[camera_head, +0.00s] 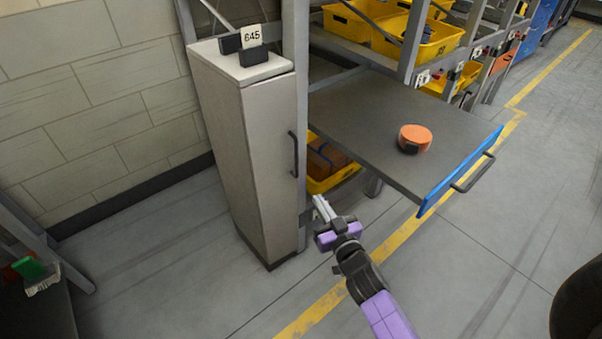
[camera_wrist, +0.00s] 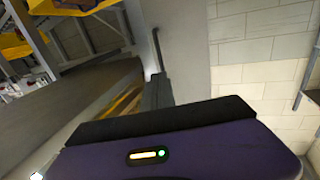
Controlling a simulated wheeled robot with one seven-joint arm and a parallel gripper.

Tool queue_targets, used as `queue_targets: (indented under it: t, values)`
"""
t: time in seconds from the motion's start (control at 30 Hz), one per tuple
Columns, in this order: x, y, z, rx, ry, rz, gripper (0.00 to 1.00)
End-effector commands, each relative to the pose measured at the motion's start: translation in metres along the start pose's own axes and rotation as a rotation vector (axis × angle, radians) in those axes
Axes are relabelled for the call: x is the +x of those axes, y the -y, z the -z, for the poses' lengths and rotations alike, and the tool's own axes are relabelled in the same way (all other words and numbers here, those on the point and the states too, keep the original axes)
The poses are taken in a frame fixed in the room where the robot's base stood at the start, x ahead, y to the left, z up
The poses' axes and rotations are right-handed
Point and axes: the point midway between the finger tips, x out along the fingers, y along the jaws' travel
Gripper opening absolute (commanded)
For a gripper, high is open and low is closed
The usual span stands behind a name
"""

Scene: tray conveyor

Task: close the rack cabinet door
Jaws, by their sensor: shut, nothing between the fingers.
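The rack cabinet (camera_head: 225,125) is a tall, narrow beige box at the left end of the rack. Its door (camera_head: 272,170) appears to lie flush with the body, with no gap visible. A dark vertical handle (camera_head: 293,155) sits on the door's right edge. In the wrist view the handle (camera_wrist: 156,48) rises just beyond my fingertips, against the grey door panel (camera_wrist: 182,45). My gripper (camera_head: 321,206) is shut and empty, a little right of and below the handle. It also shows in the wrist view (camera_wrist: 157,85). I cannot tell whether it touches the door.
A grey pull-out shelf (camera_head: 355,112) with a blue front (camera_head: 458,172) juts out to the right of the cabinet, above my gripper. An orange round object (camera_head: 415,136) lies on it. Yellow bins (camera_head: 420,40) fill the rack. The floor in front is clear.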

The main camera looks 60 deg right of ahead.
Motion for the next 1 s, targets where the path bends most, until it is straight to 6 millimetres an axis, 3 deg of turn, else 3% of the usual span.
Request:
queue_targets:
  t: [0.17, 0.7, 1.0]
  values:
    - [0.016, 0.000, 0.001, 0.005, -0.002, 0.000, 0.00]
    - [0.114, -0.001, 0.000, 0.003, -0.002, 0.000, 0.00]
    - [0.139, -0.001, 0.000, 0.002, -0.001, 0.000, 0.00]
